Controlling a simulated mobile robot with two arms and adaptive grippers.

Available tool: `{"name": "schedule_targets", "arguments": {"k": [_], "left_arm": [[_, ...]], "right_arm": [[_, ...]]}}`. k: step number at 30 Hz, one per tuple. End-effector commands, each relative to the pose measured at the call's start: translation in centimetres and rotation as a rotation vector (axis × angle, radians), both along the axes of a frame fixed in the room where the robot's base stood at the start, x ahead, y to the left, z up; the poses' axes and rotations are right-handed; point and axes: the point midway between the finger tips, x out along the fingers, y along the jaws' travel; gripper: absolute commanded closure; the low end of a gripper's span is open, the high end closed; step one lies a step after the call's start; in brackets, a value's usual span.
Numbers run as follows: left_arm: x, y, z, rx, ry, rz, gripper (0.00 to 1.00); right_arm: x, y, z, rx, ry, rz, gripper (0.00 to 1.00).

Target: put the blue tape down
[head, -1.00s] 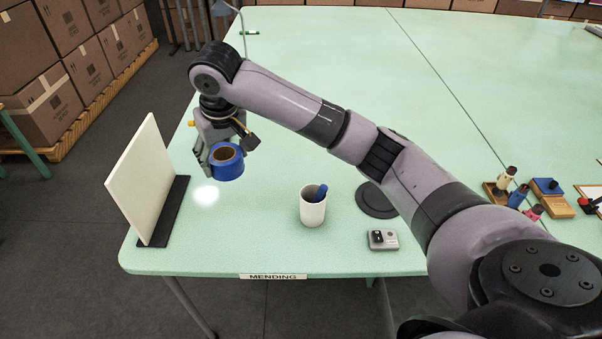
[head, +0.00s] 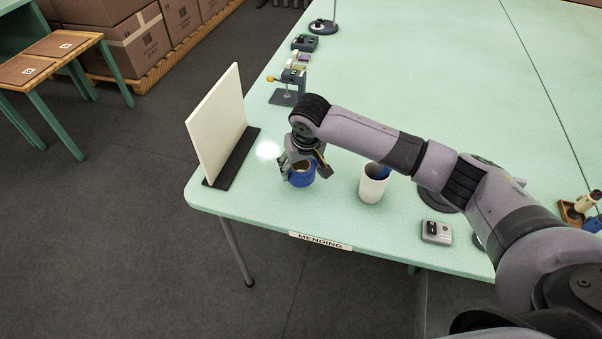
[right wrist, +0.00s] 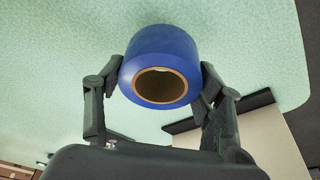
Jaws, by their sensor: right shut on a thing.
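The blue tape (head: 302,178) is a thick blue roll with a brown cardboard core. My right gripper (head: 303,168) is shut on it, over the green table between the white panel and the white cup. In the right wrist view the tape (right wrist: 160,52) sits between the two black fingers of the right gripper (right wrist: 158,85), one on each side. I cannot tell whether its underside touches the table. The gripper hides part of the tape in the head view. My left gripper is not in view.
The white upright panel (head: 216,128) on a black base stands left of the tape. A white cup (head: 373,185) holding something blue stands to the right. A small grey device (head: 436,232) lies near the front edge, by the MENDING label (head: 320,243). A small vise (head: 290,85) stands farther back.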

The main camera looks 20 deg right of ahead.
Motion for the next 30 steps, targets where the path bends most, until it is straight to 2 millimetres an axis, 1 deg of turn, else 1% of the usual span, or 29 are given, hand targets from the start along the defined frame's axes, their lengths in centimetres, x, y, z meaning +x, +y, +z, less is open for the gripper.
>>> {"name": "schedule_targets", "arguments": {"k": [1,3,6,19,20,28,30], "left_arm": [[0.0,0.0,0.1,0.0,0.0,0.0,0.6],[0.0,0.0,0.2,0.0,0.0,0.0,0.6],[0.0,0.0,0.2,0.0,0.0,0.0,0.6],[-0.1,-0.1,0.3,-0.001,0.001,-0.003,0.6],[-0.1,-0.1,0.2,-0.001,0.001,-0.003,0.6],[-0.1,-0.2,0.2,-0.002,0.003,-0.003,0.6],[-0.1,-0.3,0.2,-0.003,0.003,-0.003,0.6]], "right_arm": [[-0.2,0.0,-1.0,-0.003,0.006,-0.001,0.67],[-0.1,0.0,-2.0,-0.001,0.005,0.0,0.67],[-0.1,0.0,-3.1,-0.001,0.004,0.0,0.67],[-0.1,0.0,-3.8,-0.001,0.003,0.0,0.67],[-0.1,0.0,-3.8,-0.001,0.003,0.0,0.36],[-0.1,0.0,-3.8,-0.001,0.002,0.0,0.18],[-0.1,0.0,-3.7,-0.001,0.002,0.0,0.18]]}}
